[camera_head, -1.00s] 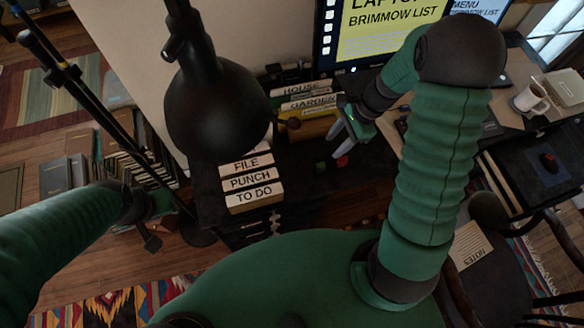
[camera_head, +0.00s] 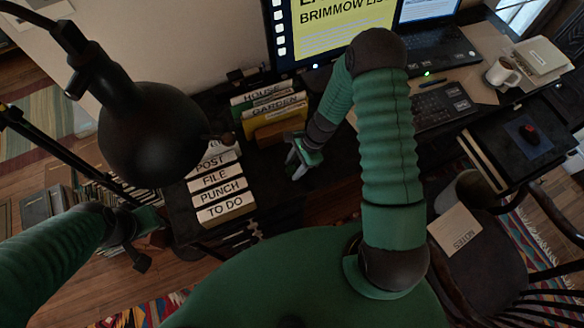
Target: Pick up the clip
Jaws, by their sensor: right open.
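I cannot make out a clip for certain in this view. My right gripper (camera_head: 294,164) is open, with its fingers pointing down and left over the dark desk (camera_head: 335,192). It is just in front of the wooden holder (camera_head: 280,131) and right of the labelled tray stack. Nothing shows between its fingers. The desk behind its fingers and forearm is hidden. My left gripper (camera_head: 140,250) is at the lower left, beside the desk's left side. It is dark, and I cannot tell its jaw state.
A black lamp head (camera_head: 155,135) hangs at the left. Trays labelled POST, FILE, PUNCH and TO DO (camera_head: 222,202) stand left of the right gripper. The monitor (camera_head: 335,30), laptop (camera_head: 437,45), keyboard (camera_head: 440,105) and mug (camera_head: 502,72) are farther right. A chair (camera_head: 485,235) stands at the lower right.

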